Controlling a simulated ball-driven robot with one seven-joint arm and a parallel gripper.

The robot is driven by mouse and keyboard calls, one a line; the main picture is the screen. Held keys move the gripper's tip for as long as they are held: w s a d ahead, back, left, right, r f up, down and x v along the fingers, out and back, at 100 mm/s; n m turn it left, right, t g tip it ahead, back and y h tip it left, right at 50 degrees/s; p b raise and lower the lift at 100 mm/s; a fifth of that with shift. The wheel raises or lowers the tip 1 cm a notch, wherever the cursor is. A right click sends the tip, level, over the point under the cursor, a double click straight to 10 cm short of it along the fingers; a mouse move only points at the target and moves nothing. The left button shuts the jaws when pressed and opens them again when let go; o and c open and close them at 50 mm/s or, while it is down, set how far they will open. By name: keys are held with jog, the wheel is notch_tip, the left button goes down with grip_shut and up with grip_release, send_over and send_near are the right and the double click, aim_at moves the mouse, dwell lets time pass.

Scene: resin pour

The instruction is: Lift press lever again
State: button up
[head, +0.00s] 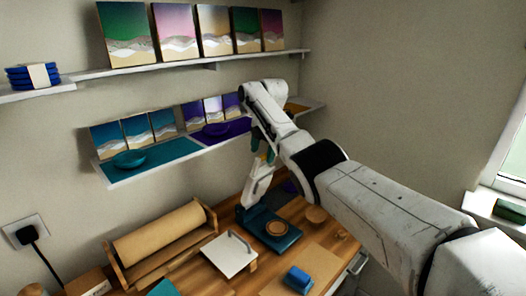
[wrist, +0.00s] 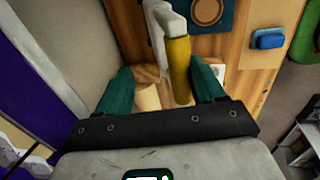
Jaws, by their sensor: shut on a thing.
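The press stands on the wooden worktop, with a blue base (head: 292,238) and a white lever (head: 258,188) rising steeply at its back left. The lever's yellow handle (wrist: 178,68) lies between the teal fingers of my gripper (wrist: 162,88) in the wrist view. My gripper (head: 264,152) is shut on this handle above the press in the head view, where the handle is mostly hidden. The white lever arm (wrist: 157,22) and part of the blue base (wrist: 229,12) also show in the wrist view. A round wooden piece (head: 276,228) sits on the base.
A white board with a handle (head: 228,256), a blue block (head: 297,279) and a paper roll (head: 160,238) are on the worktop (head: 200,277). A shelf (head: 150,172) with pictures and dishes runs close behind my gripper. A window (head: 512,150) is at right.

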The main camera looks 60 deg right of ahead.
jog(key=r, duration=0.3)
jog(key=s+r+b, duration=0.1)
jog(key=r, duration=0.5)
jog(key=shift+s+a+r+b, duration=0.15)
jog(key=shift+a+r+b, duration=0.1)
jog(key=shift+b, duration=0.1)
jog(key=shift+s+r, duration=0.25)
jog(key=shift+r, duration=0.35)
